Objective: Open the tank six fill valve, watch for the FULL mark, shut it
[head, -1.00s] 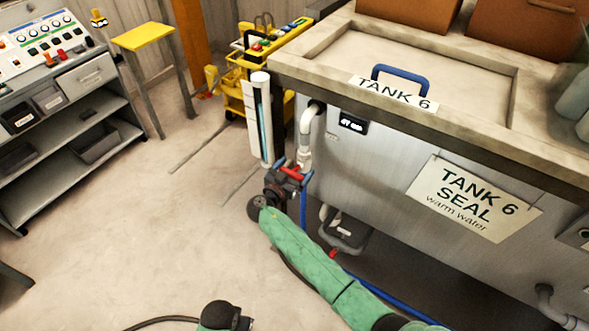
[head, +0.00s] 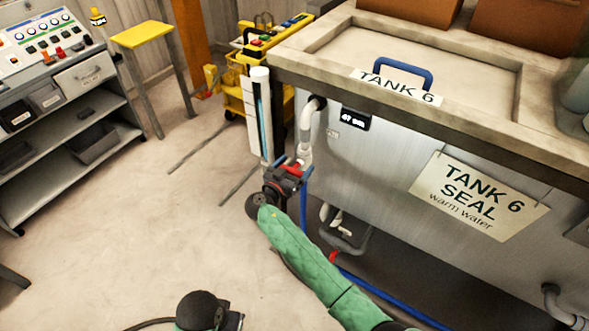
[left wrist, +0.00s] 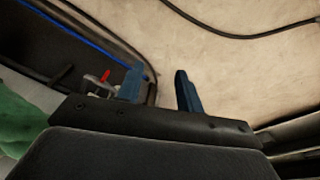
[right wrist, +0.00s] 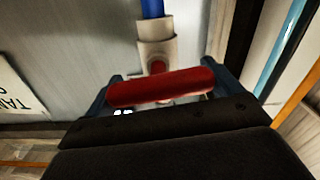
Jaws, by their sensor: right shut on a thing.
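The tank six fill valve's red handle (head: 291,169) is on the white pipe at the tank's left corner; it shows larger in the right wrist view (right wrist: 160,88). My right gripper (head: 287,176) is shut on this handle, one finger at each end. The white level gauge (head: 261,115) with a blue strip stands beside the pipe; I cannot read a FULL mark on it. A small dark display (head: 354,119) on the tank shows digits too small to read surely. My left gripper (left wrist: 160,90) is open and empty, low over the floor.
Tank 6 (head: 385,155) fills the right, with a lid and blue handle (head: 405,70). A blue hose (head: 385,294) and a lower pipe run along its foot. A yellow cart (head: 232,97) stands behind the gauge.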

